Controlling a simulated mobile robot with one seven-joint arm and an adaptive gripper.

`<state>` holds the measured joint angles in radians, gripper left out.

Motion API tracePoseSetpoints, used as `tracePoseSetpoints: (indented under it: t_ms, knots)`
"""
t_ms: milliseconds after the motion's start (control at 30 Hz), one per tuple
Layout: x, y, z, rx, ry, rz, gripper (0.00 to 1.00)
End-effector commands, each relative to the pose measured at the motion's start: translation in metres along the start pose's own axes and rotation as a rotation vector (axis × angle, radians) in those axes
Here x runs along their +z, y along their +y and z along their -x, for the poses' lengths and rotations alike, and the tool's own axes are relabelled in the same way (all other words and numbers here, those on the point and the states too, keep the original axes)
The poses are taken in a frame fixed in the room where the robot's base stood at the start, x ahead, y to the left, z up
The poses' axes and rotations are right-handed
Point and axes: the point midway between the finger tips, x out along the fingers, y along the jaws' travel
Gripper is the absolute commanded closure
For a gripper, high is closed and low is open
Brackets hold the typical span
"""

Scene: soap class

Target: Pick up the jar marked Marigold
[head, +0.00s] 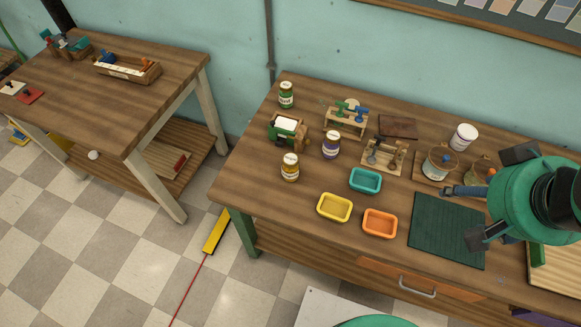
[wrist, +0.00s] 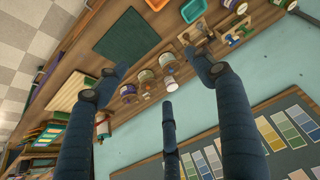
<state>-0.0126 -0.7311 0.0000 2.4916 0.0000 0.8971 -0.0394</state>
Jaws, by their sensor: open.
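Three lidded jars stand upright at the left of the long workbench in the head view. A jar with golden-yellow contents (head: 290,167) is nearest the front, a purple jar (head: 331,145) is to its right and behind, and a green jar (head: 287,95) stands at the back. Their labels are too small to read, so the name Marigold cannot be confirmed. My gripper (head: 480,193) is open and empty at the right, above the dark green mat and well apart from these jars. Its spread blue fingers also show in the wrist view (wrist: 150,82).
Yellow (head: 335,207), orange (head: 380,223) and teal (head: 366,180) trays lie right of the golden jar. A green-sided holder (head: 287,131) stands behind it. Wooden racks (head: 384,154) and a white tub (head: 463,137) stand farther right. The bench's front-left corner is clear.

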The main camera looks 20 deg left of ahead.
Motion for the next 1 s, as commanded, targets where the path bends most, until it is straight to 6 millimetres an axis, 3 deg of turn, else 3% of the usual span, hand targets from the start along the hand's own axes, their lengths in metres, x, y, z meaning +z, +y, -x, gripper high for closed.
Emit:
tracePoseSetpoints:
  t_ms: [233, 467, 1000]
  knots:
    - [-0.026, -0.018, -0.011, -0.031, -0.039, 0.224, 0.32]
    - [-0.059, -0.048, -0.031, -0.081, -0.081, 0.545, 0.32]
    - [-0.113, -0.145, -0.097, -0.233, -0.138, 1.319, 0.32]
